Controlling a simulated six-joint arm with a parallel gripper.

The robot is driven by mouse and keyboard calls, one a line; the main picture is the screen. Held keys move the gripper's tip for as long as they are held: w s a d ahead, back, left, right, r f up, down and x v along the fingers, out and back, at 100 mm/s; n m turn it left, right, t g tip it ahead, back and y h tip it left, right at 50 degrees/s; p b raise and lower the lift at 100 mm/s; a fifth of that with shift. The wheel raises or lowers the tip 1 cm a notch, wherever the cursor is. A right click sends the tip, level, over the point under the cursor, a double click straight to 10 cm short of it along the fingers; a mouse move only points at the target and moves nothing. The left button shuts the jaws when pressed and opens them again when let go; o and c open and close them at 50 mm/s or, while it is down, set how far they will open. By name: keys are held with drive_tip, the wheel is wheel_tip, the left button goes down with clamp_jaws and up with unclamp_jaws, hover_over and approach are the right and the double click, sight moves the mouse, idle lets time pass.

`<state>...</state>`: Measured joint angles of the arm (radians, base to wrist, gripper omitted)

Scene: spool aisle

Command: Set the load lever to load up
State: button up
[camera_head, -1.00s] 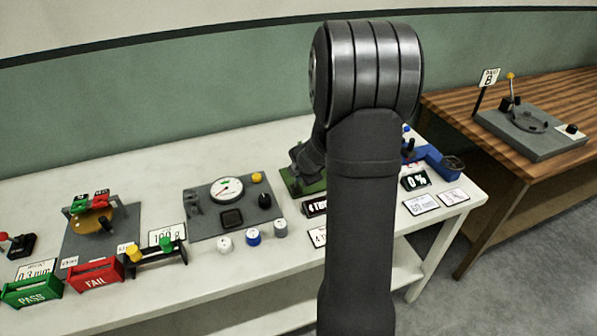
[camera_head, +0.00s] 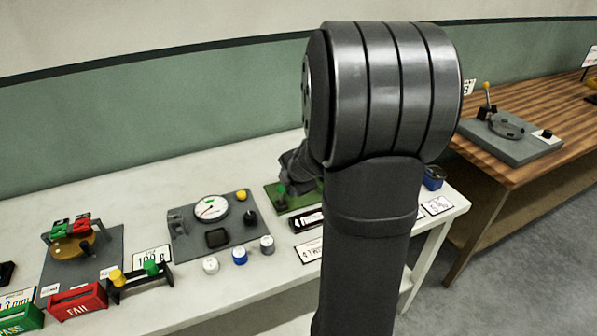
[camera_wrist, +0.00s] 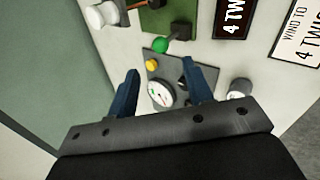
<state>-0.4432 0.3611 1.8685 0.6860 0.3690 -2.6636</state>
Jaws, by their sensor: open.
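No lever in view is legibly labelled as the load lever, so I cannot tell which it is. Candidates include a small stand with yellow and green knobs (camera_head: 134,279) beside a "100 g" card (camera_head: 150,259), and a grey panel with a round dial (camera_head: 211,209), yellow knob and black knob. A green knob (camera_wrist: 160,45) lies just beyond.
Red FAIL box (camera_head: 77,301) and green PASS box (camera_head: 21,318) stand at the bench's front left. White, blue and grey caps (camera_head: 239,256) stand before the dial panel. A wooden table (camera_head: 517,171) with a lever device (camera_head: 510,135) is at right. My arm hides the bench's right part.

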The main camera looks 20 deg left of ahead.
drive_tip(key=v, duration=0.9)
drive_tip(key=c, duration=0.5)
drive_tip(key=shift+w+a+m, duration=0.1)
drive_tip(key=shift+m, duration=0.3)
drive_tip(key=c, duration=0.3)
drive_tip(key=shift+w+a+m, duration=0.2)
drive_tip(key=shift+w+m, duration=0.1)
drive_tip(key=shift+m, duration=0.3)
clamp_jaws()
drive_tip(key=m+g+h, duration=0.2)
drive_tip(key=m+g, duration=0.3)
drive_tip(key=m, duration=2.3)
hover_over(281, 194)
drive_tip(key=w+d, duration=0.3)
drive_tip(key=d, duration=0.2)
wheel_tip(281, 194, down, 3)
drive_tip(key=x, duration=1)
drive_tip(key=shift+a+r, duration=0.15)
drive_tip(key=shift+a, duration=0.2)
